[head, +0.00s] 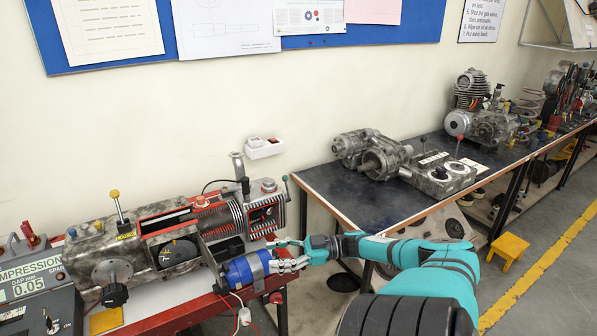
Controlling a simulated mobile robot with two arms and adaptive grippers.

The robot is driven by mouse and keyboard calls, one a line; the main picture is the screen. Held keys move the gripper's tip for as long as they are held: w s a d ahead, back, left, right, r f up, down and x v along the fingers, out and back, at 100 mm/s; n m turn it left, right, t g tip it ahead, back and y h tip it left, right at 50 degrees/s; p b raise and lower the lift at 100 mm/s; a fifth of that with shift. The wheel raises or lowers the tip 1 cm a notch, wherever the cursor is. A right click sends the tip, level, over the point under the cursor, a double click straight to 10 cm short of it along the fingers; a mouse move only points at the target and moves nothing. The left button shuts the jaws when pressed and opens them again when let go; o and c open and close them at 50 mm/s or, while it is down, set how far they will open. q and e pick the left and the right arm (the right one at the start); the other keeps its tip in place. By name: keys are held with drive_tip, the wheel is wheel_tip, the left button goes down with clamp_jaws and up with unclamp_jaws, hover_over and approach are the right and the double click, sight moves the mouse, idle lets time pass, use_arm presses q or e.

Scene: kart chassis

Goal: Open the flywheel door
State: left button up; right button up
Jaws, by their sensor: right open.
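A grey cutaway engine (128,243) with red-edged openings stands on the red bench at the left. A dark round part with yellow marks (178,251), which looks like the flywheel, shows in its front below a red-edged opening. I cannot tell which panel is the flywheel door or how far it is open. My right gripper (274,255) is open at the right end of a blue cylinder (244,270) on the engine's front right. I cannot tell whether its fingers touch the cylinder. My left gripper is not in view.
A black knob (115,294) and an upright lever (118,207) stick out of the engine. A compression gauge box (38,290) is at the far left. A dark table (330,185) with metal engine parts stands to the right. A yellow stool (509,247) is on the floor.

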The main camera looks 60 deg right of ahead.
drive_tip(key=v, duration=0.4)
drive_tip(key=b+v, duration=0.1)
drive_tip(key=shift+d, duration=0.55)
drive_tip(key=v, duration=0.7)
drive_tip(key=shift+s+d, duration=0.15)
drive_tip(key=shift+s, duration=0.15)
idle(0.7)
